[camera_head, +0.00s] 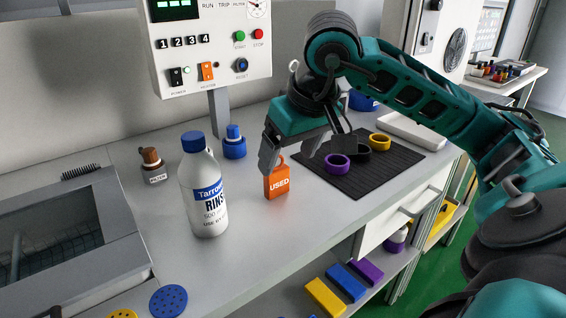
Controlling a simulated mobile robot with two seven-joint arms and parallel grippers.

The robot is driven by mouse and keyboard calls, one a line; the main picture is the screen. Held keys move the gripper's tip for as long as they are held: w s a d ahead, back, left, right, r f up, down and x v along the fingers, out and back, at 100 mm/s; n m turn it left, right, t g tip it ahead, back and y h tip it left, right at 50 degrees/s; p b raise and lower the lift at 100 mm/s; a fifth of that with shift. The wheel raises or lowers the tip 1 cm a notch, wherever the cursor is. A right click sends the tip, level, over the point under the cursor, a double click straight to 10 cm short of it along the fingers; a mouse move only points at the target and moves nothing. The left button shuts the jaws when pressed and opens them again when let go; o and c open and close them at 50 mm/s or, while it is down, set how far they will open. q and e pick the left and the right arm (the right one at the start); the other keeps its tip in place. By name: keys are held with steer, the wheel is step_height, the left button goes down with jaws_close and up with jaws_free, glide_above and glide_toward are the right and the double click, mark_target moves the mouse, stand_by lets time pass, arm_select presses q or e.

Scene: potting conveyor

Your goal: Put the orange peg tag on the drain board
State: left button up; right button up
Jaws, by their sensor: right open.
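The orange peg tag (277,184), marked "USED", stands upright on the light grey bench, with a loop at its top. My right gripper (291,155) is open, pointing down just above the tag; one finger is close to the left of the loop and the other is to its right. I cannot tell whether either finger touches it. The black ribbed mat that looks like the drain board (398,160) lies to the right of the tag. A purple ring (337,165), a black ring and a yellow ring (380,142) are on it. My left gripper is not in view.
A white rinse bottle (205,195) with a blue cap stands left of the tag. A sink (130,236) is at left. A white tray (415,131) lies beyond the mat. The mat's front part is clear.

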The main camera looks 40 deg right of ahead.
steer(key=p+v, duration=0.1)
steer(key=v, duration=0.4)
steer(key=shift+s+r, duration=0.15)
steer(key=shift+r, duration=0.2)
